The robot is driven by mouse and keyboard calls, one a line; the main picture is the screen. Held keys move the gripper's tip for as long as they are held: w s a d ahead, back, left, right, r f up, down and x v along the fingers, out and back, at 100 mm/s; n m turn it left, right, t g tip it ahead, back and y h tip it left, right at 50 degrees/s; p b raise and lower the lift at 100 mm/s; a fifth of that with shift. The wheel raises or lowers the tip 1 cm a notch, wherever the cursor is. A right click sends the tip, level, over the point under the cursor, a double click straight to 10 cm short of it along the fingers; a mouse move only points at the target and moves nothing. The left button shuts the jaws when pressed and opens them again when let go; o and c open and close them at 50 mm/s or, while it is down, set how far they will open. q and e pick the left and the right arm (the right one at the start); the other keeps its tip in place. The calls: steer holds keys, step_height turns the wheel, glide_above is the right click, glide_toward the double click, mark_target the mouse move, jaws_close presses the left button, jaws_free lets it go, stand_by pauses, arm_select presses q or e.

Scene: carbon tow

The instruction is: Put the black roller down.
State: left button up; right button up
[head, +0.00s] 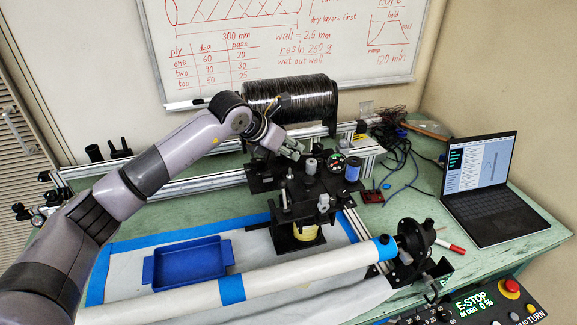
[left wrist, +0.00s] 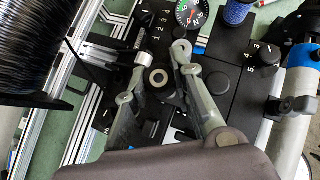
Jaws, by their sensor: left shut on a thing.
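My left gripper (head: 292,149) reaches in over the black machine carriage on the bench, its fingers pointing right and down. In the left wrist view its two grey fingers (left wrist: 162,62) stand apart on either side of a small round black piece with a pale centre, which I take for the black roller (left wrist: 157,78). The gripper is shut on it. In the head view the roller does not stand out from the dark carriage parts around the fingertips. I cannot tell whether it touches the carriage. My right gripper is not in view.
A large black spool (head: 290,98) stands behind the gripper. A blue tray (head: 190,262) lies on white sheeting, front left. A long white tube (head: 300,271) runs across the front to a black chuck. A laptop (head: 487,190) stands at the right; loose cables lie left of it.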

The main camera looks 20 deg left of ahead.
arm_select(q)
step_height(320, 180, up, 14)
steer(key=b, duration=0.3)
steer(key=s+f+n+y, duration=0.2)
steer(key=s+f, duration=0.2)
steer(key=s, duration=0.4)
steer(key=s+d+f+n+t+y, duration=0.1)
steer(key=s+f+n+y, duration=0.1)
steer(key=s+f, duration=0.3)
steer(key=s+n, duration=0.1)
steer(key=s, duration=0.3)
steer(key=shift+f, duration=0.2)
